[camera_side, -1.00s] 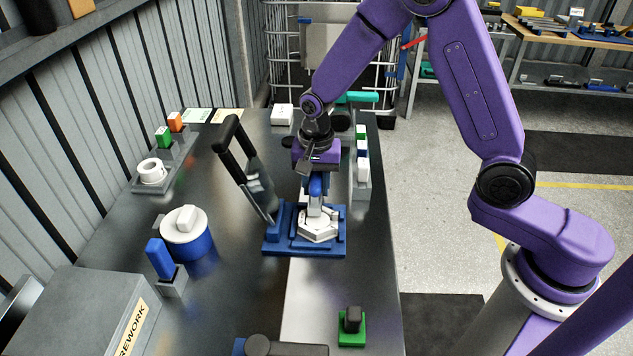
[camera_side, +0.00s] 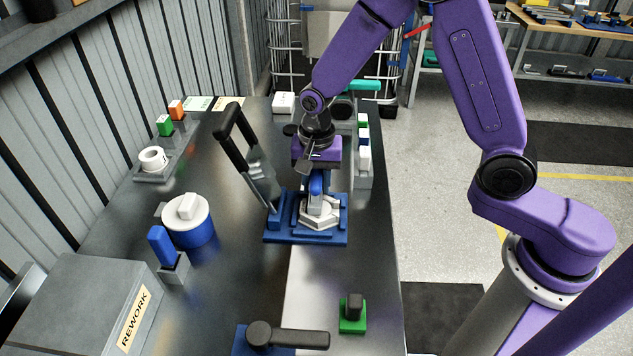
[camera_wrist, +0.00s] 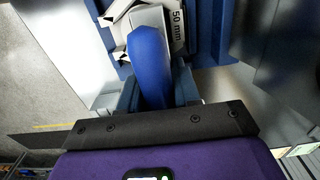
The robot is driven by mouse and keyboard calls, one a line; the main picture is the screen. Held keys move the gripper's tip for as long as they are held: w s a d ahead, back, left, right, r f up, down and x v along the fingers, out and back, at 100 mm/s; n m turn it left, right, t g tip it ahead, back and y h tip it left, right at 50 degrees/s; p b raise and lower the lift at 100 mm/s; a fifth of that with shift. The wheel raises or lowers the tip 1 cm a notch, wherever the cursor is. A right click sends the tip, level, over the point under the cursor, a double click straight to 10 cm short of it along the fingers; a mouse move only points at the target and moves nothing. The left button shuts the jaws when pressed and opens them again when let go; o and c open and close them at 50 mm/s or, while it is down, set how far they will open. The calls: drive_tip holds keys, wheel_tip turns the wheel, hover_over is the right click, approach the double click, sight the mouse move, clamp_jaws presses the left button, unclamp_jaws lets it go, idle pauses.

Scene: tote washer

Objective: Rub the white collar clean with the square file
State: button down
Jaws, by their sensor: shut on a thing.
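My gripper (camera_side: 316,174) is shut on the blue handle of the square file (camera_side: 316,187), above a blue fixture (camera_side: 275,237). The file's pale grey block points down. A pale, angular, hexagon-like piece, seemingly the white collar (camera_side: 326,217), sits in the fixture. The file's lower end overlaps this piece in the side view; I cannot tell whether they touch. In the wrist view, the file's blue handle (camera_wrist: 150,65) runs up from between my jaws, and its block lies over the pale piece (camera_wrist: 177,30) marked "50 mm".
A tall black-handled lever (camera_side: 240,145) leans up left of the fixture. A blue-and-white pot (camera_side: 188,230), a blue-handled tool (camera_side: 161,246) and a grey REWORK box (camera_side: 80,300) stand left. A green block (camera_side: 352,316) and a dark lever (camera_side: 295,338) are at the front.

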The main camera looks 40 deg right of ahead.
drive_tip(key=shift+w+d, duration=1.15)
drive_tip(key=shift+d, duration=0.1)
drive_tip(key=shift+r, duration=3.55)
drive_tip(key=s+d+n, duration=0.1)
drive_tip(key=d+n, duration=0.1)
drive_tip(key=d, duration=0.1)
drive_tip(key=s+d+n, duration=0.1)
drive_tip(key=d+n, duration=0.2)
drive_tip(key=d, duration=0.1)
drive_tip(key=s+d+n, duration=0.1)
drive_tip(key=d+n, duration=0.2)
drive_tip(key=d, duration=0.1)
drive_tip(key=shift+r, duration=0.1)
drive_tip(key=shift+s+d+n, duration=0.2)
drive_tip(key=shift+d+n, duration=0.3)
drive_tip(key=shift+d, duration=0.05)
